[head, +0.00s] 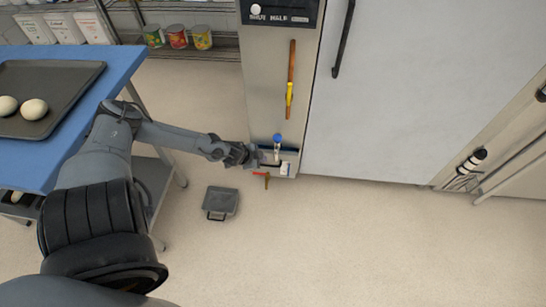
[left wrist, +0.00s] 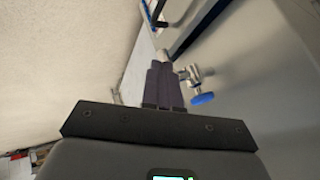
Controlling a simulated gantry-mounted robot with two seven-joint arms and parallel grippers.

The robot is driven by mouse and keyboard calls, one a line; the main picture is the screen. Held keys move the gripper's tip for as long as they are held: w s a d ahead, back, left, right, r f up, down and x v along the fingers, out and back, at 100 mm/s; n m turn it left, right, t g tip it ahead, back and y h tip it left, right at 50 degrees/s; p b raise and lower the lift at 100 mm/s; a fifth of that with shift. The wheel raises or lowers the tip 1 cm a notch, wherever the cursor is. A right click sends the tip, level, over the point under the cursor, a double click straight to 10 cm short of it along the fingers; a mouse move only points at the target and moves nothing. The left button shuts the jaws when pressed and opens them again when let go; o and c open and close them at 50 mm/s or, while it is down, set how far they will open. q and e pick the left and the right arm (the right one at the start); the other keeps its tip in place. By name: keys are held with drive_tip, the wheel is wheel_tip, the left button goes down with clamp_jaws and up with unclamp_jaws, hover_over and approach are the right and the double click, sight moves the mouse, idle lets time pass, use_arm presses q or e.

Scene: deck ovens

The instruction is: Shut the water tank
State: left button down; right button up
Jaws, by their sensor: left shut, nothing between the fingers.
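The water tank seems to be the small pale unit (head: 285,169) low on the oven's control column, but its outline is partly hidden by my gripper, and I cannot tell how far out it stands. A blue-topped valve (head: 278,139) rises at it, and a red lever (head: 261,174) sits just below my fingers. My left gripper (head: 257,158) is shut and empty, at the left side of this unit. In the left wrist view its closed fingers (left wrist: 164,68) point towards the unit, with the blue valve knob (left wrist: 203,98) to their right. I cannot tell whether they touch anything. My right gripper is out of view.
A blue-topped table (head: 124,66) with a dark tray (head: 75,74) of dough balls stands at the left. A small grey pan-like object (head: 221,201) lies on the floor near the column. A yellow-and-brown handle (head: 290,85) is above. Floor at the right front is clear.

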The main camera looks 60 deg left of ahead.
use_arm(q)
drive_tip(key=s+a+f+b, duration=0.1)
drive_tip(key=s+a+f, duration=0.1)
drive_tip(key=s, duration=0.2)
drive_tip(key=b, duration=1.2)
approach(269, 157)
drive_tip(key=shift+g, duration=0.4)
drive_tip(key=x, duration=0.4)
drive_tip(key=shift+w+f, duration=0.25)
drive_tip(key=shift+w, duration=0.1)
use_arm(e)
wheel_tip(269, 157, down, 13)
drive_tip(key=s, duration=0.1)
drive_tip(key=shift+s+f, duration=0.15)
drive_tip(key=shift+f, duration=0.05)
use_arm(q)
drive_tip(key=shift+r, duration=0.1)
